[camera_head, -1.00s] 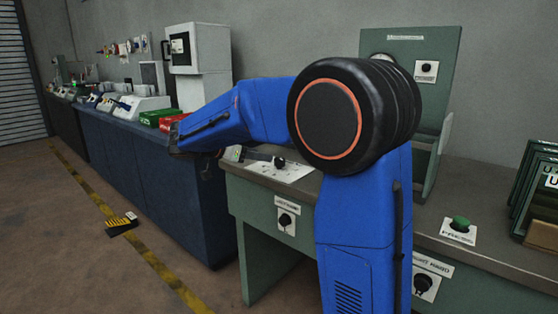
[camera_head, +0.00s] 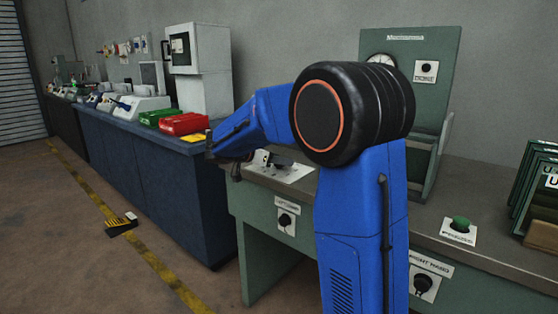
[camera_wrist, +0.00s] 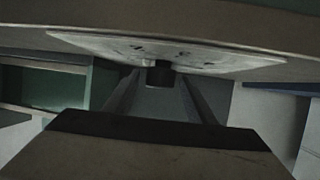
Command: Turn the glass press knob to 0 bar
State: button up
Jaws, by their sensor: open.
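Which control is the glass press knob, I cannot tell for sure. In the wrist view a dark knob (camera_wrist: 160,76) stands out from a pale plate (camera_wrist: 215,58) with small dark marks. My gripper (camera_wrist: 159,88) is open, its two fingers pointing toward that knob, one on each side of it in the picture; contact cannot be made out. In the head view a pale plate (camera_head: 292,173) lies on the bench, partly behind my blue arm. The green upright panel (camera_head: 440,105) carries another dark knob (camera_head: 426,69) and a gauge (camera_head: 383,62), partly hidden by my arm.
The bench front has a left knob (camera_head: 286,220) and a right knob (camera_head: 423,284). A green push button (camera_head: 460,223) sits on top. Framed panels (camera_head: 540,190) stand at the right. A red bin (camera_head: 184,124) and a green bin (camera_head: 158,117) stand on the blue counter.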

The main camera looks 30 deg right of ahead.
jog(key=shift+c, duration=0.5)
jog(key=c, duration=0.9)
jog(key=shift+c, duration=0.2)
jog(key=shift+s+n+t, duration=0.1)
jog(key=shift+n+t, duration=0.4)
jog(key=shift+t, duration=0.1)
jog(key=n+t+y, duration=0.2)
jog(key=n+t, duration=0.1)
jog(key=shift+s+n+t, duration=0.1)
jog(key=shift+n+t, duration=0.2)
jog(key=shift+t, duration=0.1)
jog(key=shift+n+t+y, duration=1.8)
jog(key=shift+n+y, duration=0.2)
jog(key=shift+n, duration=0.2)
jog(key=o, duration=1)
